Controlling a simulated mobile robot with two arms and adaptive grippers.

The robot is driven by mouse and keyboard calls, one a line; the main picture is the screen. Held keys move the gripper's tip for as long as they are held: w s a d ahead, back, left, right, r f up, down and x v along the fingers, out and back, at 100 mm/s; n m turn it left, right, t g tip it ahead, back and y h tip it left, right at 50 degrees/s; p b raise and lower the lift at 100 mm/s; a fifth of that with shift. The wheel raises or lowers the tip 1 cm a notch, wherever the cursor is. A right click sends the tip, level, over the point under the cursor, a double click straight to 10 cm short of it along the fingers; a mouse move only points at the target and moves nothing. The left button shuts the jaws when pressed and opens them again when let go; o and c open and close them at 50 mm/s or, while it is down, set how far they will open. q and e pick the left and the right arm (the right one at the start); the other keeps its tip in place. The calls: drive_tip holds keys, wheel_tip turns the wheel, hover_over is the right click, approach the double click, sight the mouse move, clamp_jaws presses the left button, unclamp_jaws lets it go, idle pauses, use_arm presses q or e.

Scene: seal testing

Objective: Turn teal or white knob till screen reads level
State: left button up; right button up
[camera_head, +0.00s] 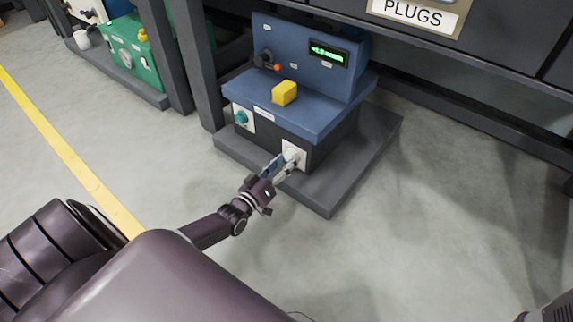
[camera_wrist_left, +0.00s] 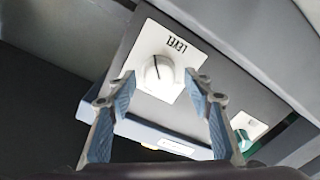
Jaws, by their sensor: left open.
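The white knob (camera_head: 291,154) sits on a white plate at the lower right of the blue machine's dark front. It shows larger in the left wrist view (camera_wrist_left: 158,72), with a dark pointer line. My left gripper (camera_head: 283,166) is open at this knob. In the left wrist view its fingertips (camera_wrist_left: 161,86) stand on either side of the knob; contact cannot be told. The teal knob (camera_head: 241,118) is on another white plate at the front's left, and also in the left wrist view (camera_wrist_left: 243,142). The screen (camera_head: 328,53) shows green text too small to read surely.
A yellow block (camera_head: 285,92) sits on the machine's blue top (camera_head: 318,108), near an orange-tipped fitting (camera_head: 268,61). The machine stands on a grey base plate (camera_head: 350,170). A green machine (camera_head: 132,50) is at the upper left. Open floor lies to the right.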

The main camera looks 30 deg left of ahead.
use_arm(q)
drive_tip(key=shift+w, duration=0.15)
drive_tip(key=c, duration=1.2)
drive_tip(key=shift+o, duration=0.2)
drive_tip(key=shift+m, duration=0.3)
